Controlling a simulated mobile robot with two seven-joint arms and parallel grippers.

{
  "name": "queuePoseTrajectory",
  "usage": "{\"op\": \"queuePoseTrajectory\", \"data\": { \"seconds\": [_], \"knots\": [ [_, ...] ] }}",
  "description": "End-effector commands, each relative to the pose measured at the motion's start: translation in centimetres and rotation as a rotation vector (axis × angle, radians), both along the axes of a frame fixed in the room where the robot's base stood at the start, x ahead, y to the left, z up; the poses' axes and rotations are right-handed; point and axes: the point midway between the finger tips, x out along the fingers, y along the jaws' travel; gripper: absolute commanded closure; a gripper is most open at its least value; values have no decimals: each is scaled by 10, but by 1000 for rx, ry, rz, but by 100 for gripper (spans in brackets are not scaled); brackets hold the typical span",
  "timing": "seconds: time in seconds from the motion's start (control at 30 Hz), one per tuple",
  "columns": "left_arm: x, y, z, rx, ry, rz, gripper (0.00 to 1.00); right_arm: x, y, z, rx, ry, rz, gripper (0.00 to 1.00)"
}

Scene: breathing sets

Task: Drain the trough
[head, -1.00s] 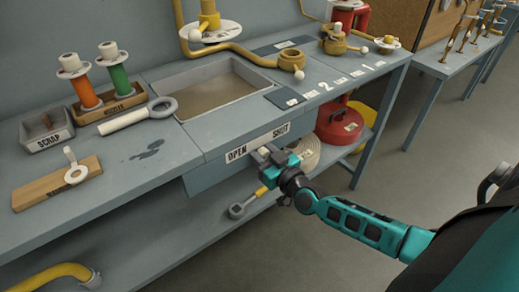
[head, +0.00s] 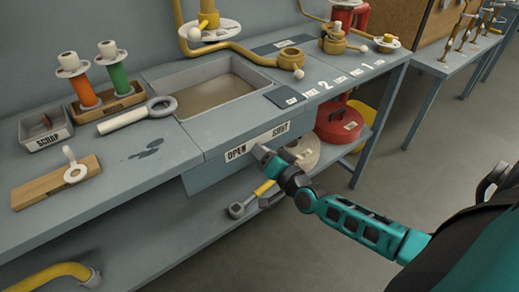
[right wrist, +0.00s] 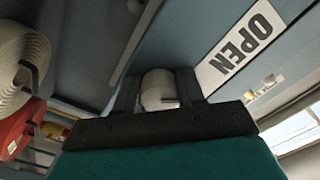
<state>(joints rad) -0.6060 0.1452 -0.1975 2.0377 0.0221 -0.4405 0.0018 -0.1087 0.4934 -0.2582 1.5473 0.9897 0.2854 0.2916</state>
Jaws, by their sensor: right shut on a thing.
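The trough (head: 150,72) is a rectangular basin set into the grey bench. A brownish surface (head: 210,95) shows inside it; I cannot tell whether this is liquid or the bare floor. A front panel below it has an OPEN label (head: 236,152) on the left and a SHUT label (head: 280,129) on the right. My right gripper (head: 266,158) is shut on a pale handle (head: 260,150) just under the panel, nearer OPEN. The right wrist view shows the handle's round end (right wrist: 159,88) between the fingers, beside the OPEN label (right wrist: 240,45). My left gripper is out of view.
A white wrench-like tool (head: 137,115) lies left of the trough. A scrap box (head: 45,130), a bottle rack and a wooden block (head: 58,183) stand farther left. Yellow pipework (head: 235,48) runs behind. A hose roll (head: 303,150) and red canister (head: 340,122) sit below. The floor at right is clear.

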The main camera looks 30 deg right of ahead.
Motion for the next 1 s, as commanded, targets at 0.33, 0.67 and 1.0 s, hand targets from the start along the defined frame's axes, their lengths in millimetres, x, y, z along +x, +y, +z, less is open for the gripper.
{"op": "queuePoseTrajectory", "data": {
  "seconds": [0.33, 0.67, 1.0],
  "knots": [
    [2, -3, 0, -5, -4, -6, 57, 0, -1, 0, 131, 9, -2, 93],
    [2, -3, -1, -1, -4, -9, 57, 0, -1, 0, 151, 10, -2, 93],
    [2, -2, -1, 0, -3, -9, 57, 0, -1, 0, 149, 10, -2, 50]
  ]
}}
